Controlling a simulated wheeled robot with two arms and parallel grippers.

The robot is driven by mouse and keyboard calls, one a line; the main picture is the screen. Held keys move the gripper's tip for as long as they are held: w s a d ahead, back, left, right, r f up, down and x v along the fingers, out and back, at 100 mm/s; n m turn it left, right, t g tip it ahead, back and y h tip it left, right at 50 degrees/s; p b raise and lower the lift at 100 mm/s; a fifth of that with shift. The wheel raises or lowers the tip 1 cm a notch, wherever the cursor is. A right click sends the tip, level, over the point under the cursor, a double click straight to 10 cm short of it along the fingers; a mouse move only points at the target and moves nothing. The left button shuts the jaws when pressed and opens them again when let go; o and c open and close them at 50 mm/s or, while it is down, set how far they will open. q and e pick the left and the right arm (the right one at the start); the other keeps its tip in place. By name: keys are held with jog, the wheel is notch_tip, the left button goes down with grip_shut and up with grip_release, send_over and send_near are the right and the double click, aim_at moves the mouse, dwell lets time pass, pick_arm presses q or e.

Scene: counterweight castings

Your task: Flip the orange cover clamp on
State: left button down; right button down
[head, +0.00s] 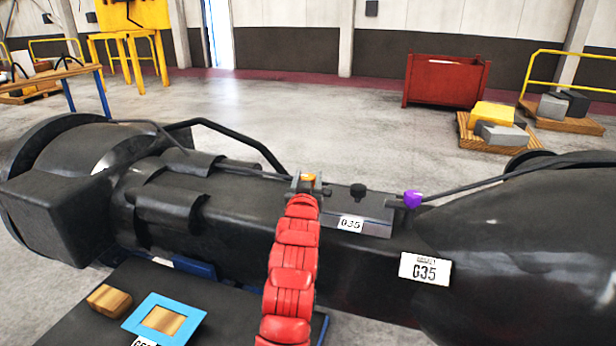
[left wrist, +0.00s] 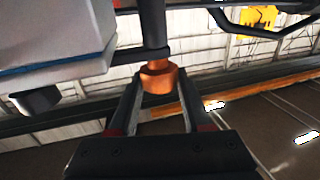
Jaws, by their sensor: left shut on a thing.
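The orange cover clamp (head: 308,177) is a small orange knob at the left end of a grey block (head: 375,212) on the large black casting (head: 250,212). In the left wrist view the orange clamp (left wrist: 160,77) is a round piece on a dark vertical stem, between my fingertips. My left gripper (left wrist: 158,88) is shut on it. In the head view my red left arm reaches up to the clamp and hides part of it; the left gripper (head: 303,186) is small there. My right gripper is not in view.
A purple knob (head: 412,199) and a black knob (head: 358,190) stand on or beside the grey block. Dark rods run along the casting. A blue frame (head: 136,320) and a wooden block (head: 109,300) lie on a dark surface at lower left. A red bin (head: 444,82) stands behind on open floor.

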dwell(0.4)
pick_arm(q)
jog(key=shift+c, duration=1.7)
grip_release()
jog(key=shift+w, duration=0.1)
jog(key=shift+s+f, duration=0.15)
jog(key=shift+s, duration=0.55)
jog(key=s+a+b, duration=0.1)
jog(key=s+b, duration=0.2)
jog(key=s, duration=1.3)
jog(key=shift+a+b, duration=0.15)
jog(key=shift+b, duration=0.25)
jog(key=shift+r, duration=0.2)
